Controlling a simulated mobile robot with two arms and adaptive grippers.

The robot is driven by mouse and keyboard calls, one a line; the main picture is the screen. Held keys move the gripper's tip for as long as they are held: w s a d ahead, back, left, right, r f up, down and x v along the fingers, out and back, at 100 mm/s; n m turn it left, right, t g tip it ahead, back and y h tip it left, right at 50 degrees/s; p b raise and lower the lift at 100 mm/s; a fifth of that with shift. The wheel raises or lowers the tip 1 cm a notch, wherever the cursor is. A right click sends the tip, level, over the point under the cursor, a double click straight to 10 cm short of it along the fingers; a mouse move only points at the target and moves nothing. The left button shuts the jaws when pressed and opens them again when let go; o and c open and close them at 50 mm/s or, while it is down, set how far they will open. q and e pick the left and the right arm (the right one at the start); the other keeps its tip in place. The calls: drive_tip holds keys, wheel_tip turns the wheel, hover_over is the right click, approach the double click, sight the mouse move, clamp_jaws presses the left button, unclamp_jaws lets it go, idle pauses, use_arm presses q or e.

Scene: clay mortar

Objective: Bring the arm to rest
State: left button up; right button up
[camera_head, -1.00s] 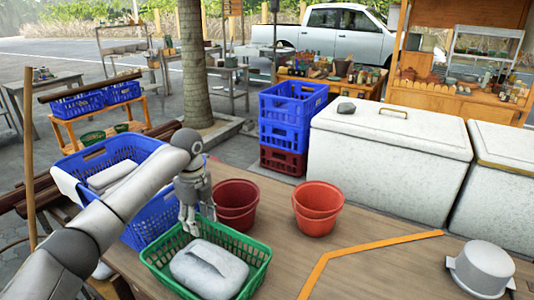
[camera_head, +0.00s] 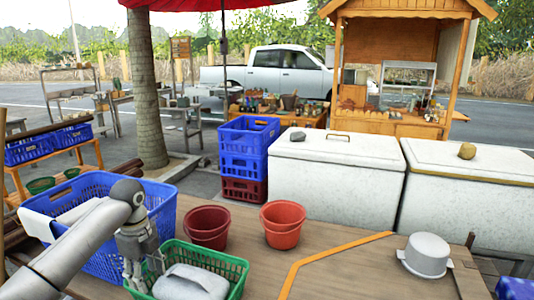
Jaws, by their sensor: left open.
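My left arm comes in from the lower left. Its grey gripper (camera_head: 146,279) points down at the left side of the green basket (camera_head: 236,268), with its fingers open. I see nothing between the fingers. Whether the fingertips touch the basket rim I cannot tell. A pale grey rounded block with a handle-like top (camera_head: 191,283) lies in the basket, to the right of the gripper and apart from it. The bottom of the basket is cut off by the picture edge. My right gripper is not in view.
A blue crate (camera_head: 97,185) stands left, partly behind my arm. Two reddish pots, one dark (camera_head: 207,228) and one brighter (camera_head: 283,224), stand behind the basket on the wooden table (camera_head: 350,270). A grey lidded pot (camera_head: 427,254) is at the right. The table's middle is clear.

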use_arm(q)
drive_tip(key=s+d+f+n+t+h, duration=0.15)
drive_tip(key=s+d+f+n, duration=0.45)
drive_tip(key=s+d+f, duration=1.1)
drive_tip(key=s+a+n+t+y, duration=0.1)
drive_tip(key=s+a+n, duration=0.3)
drive_tip(key=s+n, duration=0.4)
drive_tip(key=s+a+n+t, duration=0.1)
drive_tip(key=s+a+n, duration=0.2)
drive_tip(key=s+n, duration=0.5)
drive_tip(key=s+f+m+g, duration=0.1)
drive_tip(key=s+f+m, duration=0.15)
drive_tip(key=f, duration=2.25)
drive_tip(key=s+a+f+g, duration=0.1)
drive_tip(key=s+a+f, duration=0.2)
drive_tip(key=s+f, duration=1.4)
drive_tip(key=shift+a+f, duration=0.15)
drive_tip(key=shift+a, duration=0.05)
